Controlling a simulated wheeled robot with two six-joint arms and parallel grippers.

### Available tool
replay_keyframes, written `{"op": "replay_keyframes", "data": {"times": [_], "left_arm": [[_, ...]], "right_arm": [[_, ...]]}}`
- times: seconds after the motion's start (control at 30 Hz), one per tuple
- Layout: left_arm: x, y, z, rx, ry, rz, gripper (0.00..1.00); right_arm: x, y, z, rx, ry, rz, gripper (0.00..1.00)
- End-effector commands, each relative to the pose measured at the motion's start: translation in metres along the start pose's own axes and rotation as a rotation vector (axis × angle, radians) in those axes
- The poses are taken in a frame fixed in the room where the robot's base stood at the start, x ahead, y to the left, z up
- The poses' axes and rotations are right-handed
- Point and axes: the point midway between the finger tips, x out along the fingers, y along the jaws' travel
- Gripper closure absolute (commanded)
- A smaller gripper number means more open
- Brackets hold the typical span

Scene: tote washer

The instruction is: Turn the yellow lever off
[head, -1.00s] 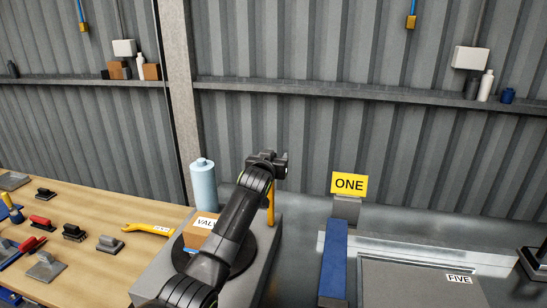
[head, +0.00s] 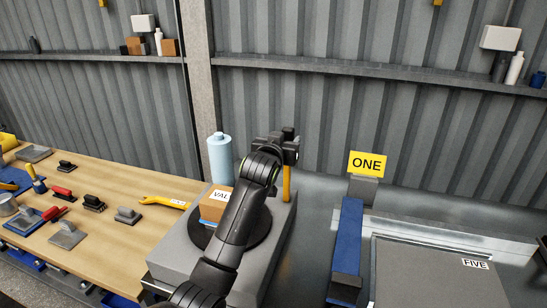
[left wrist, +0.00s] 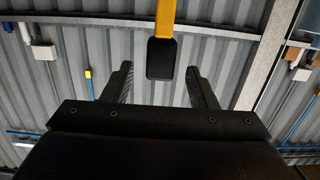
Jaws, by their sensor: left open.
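The yellow lever (head: 287,184) stands upright at the right side of the grey block, close behind my left arm. Its upper part is hidden by my left gripper (head: 290,143), which is at the lever's top. In the left wrist view the lever (left wrist: 164,18) comes down from the top edge and ends in a black tip. That tip lies between the two spread fingers of my left gripper (left wrist: 159,76), with a gap showing on each side. The left gripper is open and holds nothing. My right gripper is not in view.
A brown box with a partly hidden label (head: 213,207) sits on a dark disc on the grey block (head: 178,255). A light blue bottle (head: 220,160) stands behind. A yellow ONE sign (head: 367,164) and blue bar (head: 346,235) stand right. Several tools lie on the wooden table (head: 110,245).

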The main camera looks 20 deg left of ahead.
Motion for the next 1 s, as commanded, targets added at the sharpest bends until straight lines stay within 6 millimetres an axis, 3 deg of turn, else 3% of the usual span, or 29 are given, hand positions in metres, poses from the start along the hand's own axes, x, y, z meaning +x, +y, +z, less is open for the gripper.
{"op": "replay_keyframes", "data": {"times": [0.6,1.0], "left_arm": [[-0.082,0.001,0.003,-0.001,-0.001,0.001,0.47],[-0.095,0.000,0.002,0.000,-0.005,0.000,0.47]], "right_arm": [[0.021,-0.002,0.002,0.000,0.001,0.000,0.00],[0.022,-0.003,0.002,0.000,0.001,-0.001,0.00]]}}
